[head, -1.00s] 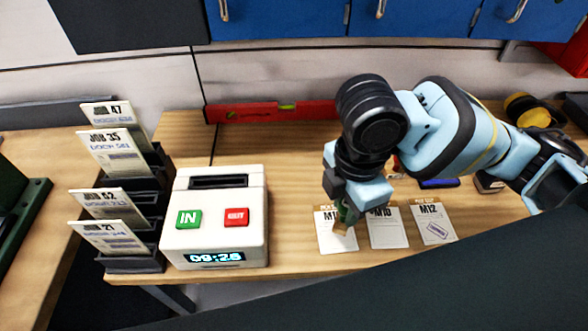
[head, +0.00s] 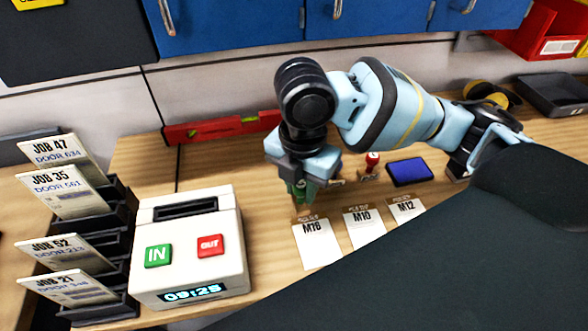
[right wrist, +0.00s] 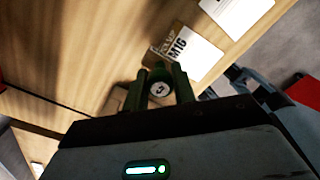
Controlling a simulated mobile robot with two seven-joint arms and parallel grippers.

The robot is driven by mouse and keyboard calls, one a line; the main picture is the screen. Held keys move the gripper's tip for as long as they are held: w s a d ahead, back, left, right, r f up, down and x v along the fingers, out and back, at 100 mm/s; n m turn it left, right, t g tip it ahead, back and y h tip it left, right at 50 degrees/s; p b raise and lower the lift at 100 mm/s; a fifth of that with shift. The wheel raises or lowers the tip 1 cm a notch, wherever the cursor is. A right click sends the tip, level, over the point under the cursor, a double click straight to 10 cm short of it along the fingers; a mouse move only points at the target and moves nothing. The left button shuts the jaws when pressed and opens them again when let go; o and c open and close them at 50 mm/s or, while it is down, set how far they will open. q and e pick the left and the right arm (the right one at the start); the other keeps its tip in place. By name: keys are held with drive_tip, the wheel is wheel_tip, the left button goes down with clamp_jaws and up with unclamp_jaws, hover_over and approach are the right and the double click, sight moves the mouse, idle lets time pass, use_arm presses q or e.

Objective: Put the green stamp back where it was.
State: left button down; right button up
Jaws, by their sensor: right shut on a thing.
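My right gripper (head: 303,192) is shut on the green stamp (head: 297,190), just behind the top edge of the M16 card (head: 320,246) in the head view. The stamp is mostly hidden by the gripper there. In the right wrist view, the stamp (right wrist: 160,89) shows its round end between the two fingers (right wrist: 162,86), with the M16 card (right wrist: 192,56) beyond. A red-topped stamp (head: 372,160) stands to the right of the gripper, beside a blue ink pad (head: 409,172). My left gripper is out of view.
The M10 card (head: 365,222) and M12 card (head: 407,209) lie right of M16. A white time clock (head: 190,250) stands left, beside a rack of job cards (head: 120,225). A red level (head: 222,128) lies at the back. A dark tray (head: 553,95) is far right.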

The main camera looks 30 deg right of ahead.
drive_tip(key=shift+w+d+f+b, duration=0.15)
drive_tip(key=shift+w+d+f, duration=0.45)
drive_tip(key=shift+w, duration=0.55)
drive_tip(key=shift+w+d+f+b, duration=0.1)
drive_tip(key=shift+w+d+f, duration=0.25)
drive_tip(key=shift+w+f, duration=0.65)
drive_tip(key=shift+w+d+f+b, duration=0.15)
drive_tip(key=shift+w+d+f, duration=0.3)
drive_tip(key=shift+w, duration=0.9)
drive_tip(key=shift+f, duration=0.1)
drive_tip(key=o, duration=0.8)
wheel_tip(320, 180, up, 8)
drive_tip(key=shift+f+p, duration=0.15)
drive_tip(key=shift+p, duration=0.2)
